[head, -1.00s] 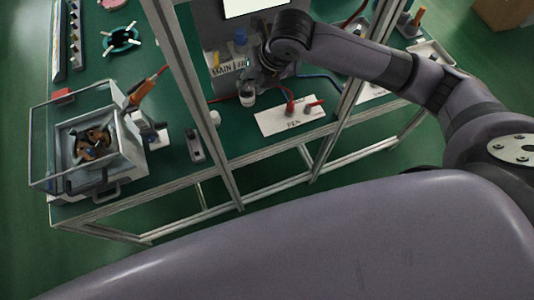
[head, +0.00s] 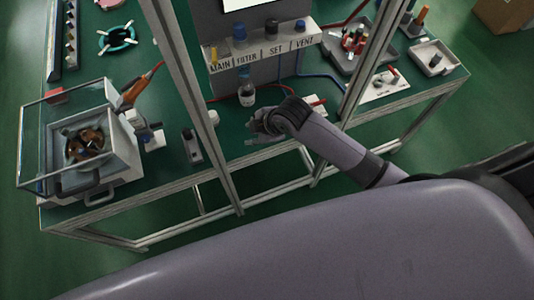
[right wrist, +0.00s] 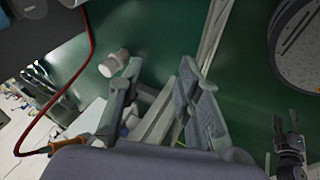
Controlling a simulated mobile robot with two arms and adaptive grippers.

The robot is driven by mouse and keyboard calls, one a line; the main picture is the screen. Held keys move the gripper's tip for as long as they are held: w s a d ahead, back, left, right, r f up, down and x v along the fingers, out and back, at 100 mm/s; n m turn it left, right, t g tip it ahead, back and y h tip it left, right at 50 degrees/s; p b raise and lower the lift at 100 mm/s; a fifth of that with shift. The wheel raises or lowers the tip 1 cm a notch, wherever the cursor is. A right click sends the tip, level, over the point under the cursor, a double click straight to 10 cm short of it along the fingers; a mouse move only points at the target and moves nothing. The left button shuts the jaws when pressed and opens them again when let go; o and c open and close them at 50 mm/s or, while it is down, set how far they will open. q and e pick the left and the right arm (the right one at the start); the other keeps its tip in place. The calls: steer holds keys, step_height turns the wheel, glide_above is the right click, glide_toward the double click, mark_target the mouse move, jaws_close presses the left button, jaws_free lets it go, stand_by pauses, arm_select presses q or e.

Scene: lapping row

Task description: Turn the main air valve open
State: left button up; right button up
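The main air valve (head: 214,55) is a small yellow handle above the word MAIN, at the left end of the grey valve panel (head: 262,57). The handle looks upright in the picture. My right gripper (head: 252,136) is below and to the right of it in the head view, over the bench's front part and apart from the panel. In the right wrist view, the right gripper (right wrist: 160,72) has its fingers spread with nothing between them. The valve is not clear there. A dark gripper, seemingly my left (right wrist: 288,148), shows small at the lower right.
Blue, black and blue knobs sit along the panel beside the valve. A small bottle (head: 246,94) stands below the panel. Upright frame posts (head: 190,85) rise at the bench front. A clear-walled box (head: 82,150) stands at the left. A red hose (right wrist: 88,50) crosses the wrist view.

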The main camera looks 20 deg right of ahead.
steer(key=s+d+f+m+h+b, duration=0.1)
steer(key=s+d+f+m, duration=0.1)
steer(key=s+f+m, duration=0.2)
step_height(320, 180, down, 4)
steer(key=shift+s+d+r+m, duration=0.2)
steer(key=shift+s+d+m, duration=0.05)
steer(key=shift+m, duration=0.45)
